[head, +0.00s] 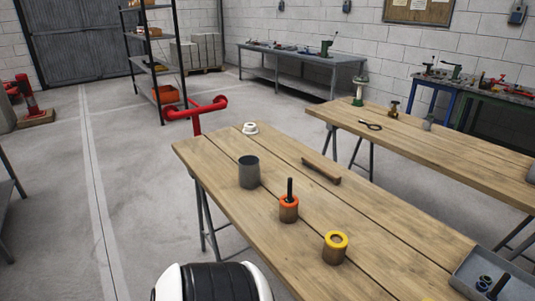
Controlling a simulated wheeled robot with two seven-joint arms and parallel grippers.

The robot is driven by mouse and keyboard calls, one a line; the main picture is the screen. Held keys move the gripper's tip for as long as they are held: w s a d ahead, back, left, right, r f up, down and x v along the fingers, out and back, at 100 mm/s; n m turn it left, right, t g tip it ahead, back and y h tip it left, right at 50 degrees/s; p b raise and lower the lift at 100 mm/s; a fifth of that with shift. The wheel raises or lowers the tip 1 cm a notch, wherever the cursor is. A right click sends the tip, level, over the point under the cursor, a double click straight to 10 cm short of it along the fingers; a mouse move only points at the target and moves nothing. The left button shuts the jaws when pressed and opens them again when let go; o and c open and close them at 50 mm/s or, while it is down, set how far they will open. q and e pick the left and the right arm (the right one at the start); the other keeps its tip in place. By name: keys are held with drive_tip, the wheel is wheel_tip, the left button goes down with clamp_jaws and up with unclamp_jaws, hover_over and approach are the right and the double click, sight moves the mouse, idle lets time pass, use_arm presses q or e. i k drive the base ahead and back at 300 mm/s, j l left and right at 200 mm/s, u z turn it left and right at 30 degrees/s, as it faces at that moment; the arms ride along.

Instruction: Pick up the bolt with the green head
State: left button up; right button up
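I cannot make out a bolt with a clearly green head. A grey tray (470,270) at the lower right corner of the near wooden table holds a few small dark pieces (485,282); some show blue or greenish tints, but they are too small to tell apart. A dark upright rod (290,187) stands in an orange-rimmed brown cup (288,212) on the same table. Neither of my grippers is in view.
The near table (220,165) also holds a grey cylinder (249,174), a yellow-rimmed cup (335,250), a wooden bar (321,171) and a white ring-shaped piece (250,128). A second wooden table (450,160) stands behind. Open floor (60,210) lies left.

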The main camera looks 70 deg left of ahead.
sight(289, 199)
drive_tip(key=u, duration=2.05)
drive_tip(key=j, duration=0.1)
